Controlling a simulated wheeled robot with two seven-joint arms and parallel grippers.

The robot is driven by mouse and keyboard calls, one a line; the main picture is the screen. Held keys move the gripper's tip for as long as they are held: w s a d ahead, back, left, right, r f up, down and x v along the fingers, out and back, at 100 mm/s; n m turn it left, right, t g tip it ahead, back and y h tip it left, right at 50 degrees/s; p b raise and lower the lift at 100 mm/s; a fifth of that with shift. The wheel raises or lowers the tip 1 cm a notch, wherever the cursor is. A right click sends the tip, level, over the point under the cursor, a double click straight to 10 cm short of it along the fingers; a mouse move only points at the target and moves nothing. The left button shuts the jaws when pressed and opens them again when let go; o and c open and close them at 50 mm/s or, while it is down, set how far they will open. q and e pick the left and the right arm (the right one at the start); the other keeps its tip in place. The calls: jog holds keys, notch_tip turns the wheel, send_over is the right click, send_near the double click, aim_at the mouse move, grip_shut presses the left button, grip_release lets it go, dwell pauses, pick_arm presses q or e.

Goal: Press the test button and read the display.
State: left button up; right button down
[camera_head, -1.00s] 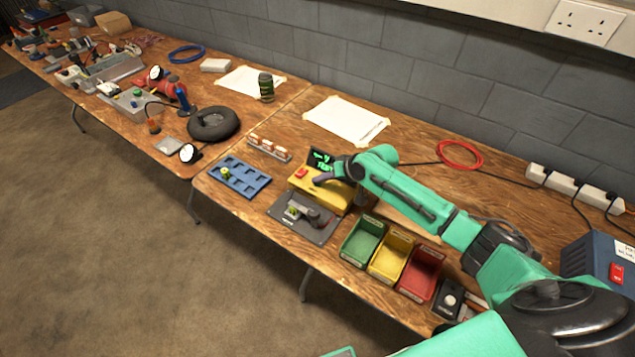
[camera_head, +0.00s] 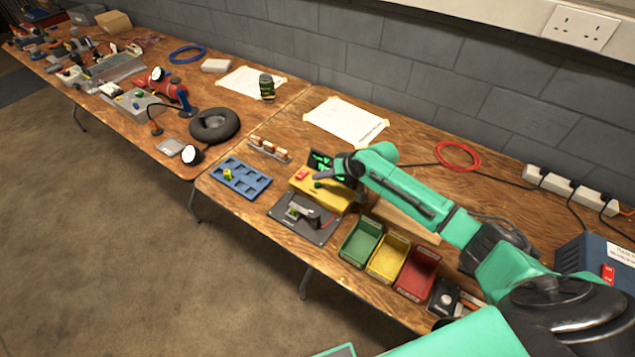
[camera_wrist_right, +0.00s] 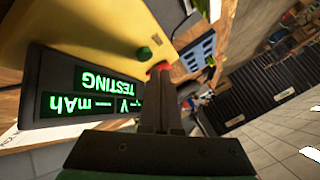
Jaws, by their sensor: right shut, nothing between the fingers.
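The yellow tester (camera_head: 328,197) stands on the near table; it also fills the upper left of the right wrist view (camera_wrist_right: 85,25). Its dark display (camera_head: 320,160) is lit green. In the right wrist view the display (camera_wrist_right: 98,85) appears upside down and reads TESTING, with dashes before V and mAh. A red button (camera_head: 302,174) and a green button (camera_head: 318,185) sit on the tester; the green one also shows in the right wrist view (camera_wrist_right: 145,53). My right gripper (camera_head: 317,177) is shut and empty, its tips close to the buttons. Contact cannot be told. My left gripper is out of view.
A black fixture plate (camera_head: 300,218) lies in front of the tester, a blue tray (camera_head: 240,178) to its left. Green (camera_head: 361,240), yellow (camera_head: 388,257) and red bins (camera_head: 417,274) stand to the right. A rack (camera_head: 268,150) is behind the tray.

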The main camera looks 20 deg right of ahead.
aim_at(321, 188)
notch_tip(321, 188, up, 5)
jog(key=p, duration=0.3)
jog(key=shift+f+p, duration=0.2)
jog(key=shift+p, duration=0.2)
dwell(0.3)
